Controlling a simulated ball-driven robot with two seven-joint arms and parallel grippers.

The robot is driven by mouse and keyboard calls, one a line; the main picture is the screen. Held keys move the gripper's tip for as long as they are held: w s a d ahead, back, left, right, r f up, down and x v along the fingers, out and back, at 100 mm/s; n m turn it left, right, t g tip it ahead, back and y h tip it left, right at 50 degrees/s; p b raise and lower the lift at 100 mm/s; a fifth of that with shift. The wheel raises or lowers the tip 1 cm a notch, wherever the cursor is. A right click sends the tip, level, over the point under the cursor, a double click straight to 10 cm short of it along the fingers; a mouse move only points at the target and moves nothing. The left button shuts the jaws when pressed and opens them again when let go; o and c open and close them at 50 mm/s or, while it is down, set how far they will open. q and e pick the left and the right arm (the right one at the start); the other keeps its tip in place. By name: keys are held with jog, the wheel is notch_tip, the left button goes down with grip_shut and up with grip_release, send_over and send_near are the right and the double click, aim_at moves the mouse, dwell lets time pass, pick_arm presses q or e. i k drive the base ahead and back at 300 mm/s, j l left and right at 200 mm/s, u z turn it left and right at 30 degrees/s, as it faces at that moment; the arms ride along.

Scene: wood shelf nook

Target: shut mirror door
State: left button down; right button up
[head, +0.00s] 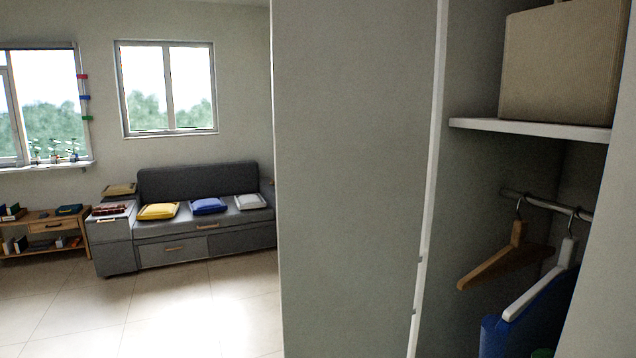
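A tall, flat grey door panel (355,180) fills the middle of the head view. It stands swung open at the left side of a wardrobe-like cabinet. Its visible face is plain and matte, and I see no reflection on it, so I cannot tell if it is the mirror door. A white edge with small hinge-like marks (418,262) runs down its right side. The cabinet interior (475,170) is open to view. Neither of my grippers is in view.
Inside the cabinet, a beige box (560,62) sits on a white shelf (530,128). Below, a wooden hanger (495,262) and a white hanger (540,285) hang from a rail (545,203), above a blue item (520,330). A grey sofa (195,185) stands far left; tiled floor (190,310) before it is clear.

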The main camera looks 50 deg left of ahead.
aim_at(352, 81)
jog(key=i+j, duration=0.1)
jog(key=j, duration=0.6)
jog(key=i+j, duration=0.1)
jog(key=j, duration=0.55)
jog(key=i+j+z, duration=0.1)
jog(key=j, duration=0.6)
jog(key=i+j, duration=0.1)
jog(key=j, duration=0.55)
jog(key=i+j, duration=0.1)
jog(key=j, duration=0.6)
jog(key=j+z, duration=0.15)
jog(key=z, duration=0.3)
jog(key=j+z, duration=0.2)
jog(key=z, duration=0.25)
jog(key=j+z, duration=0.15)
jog(key=z, duration=0.3)
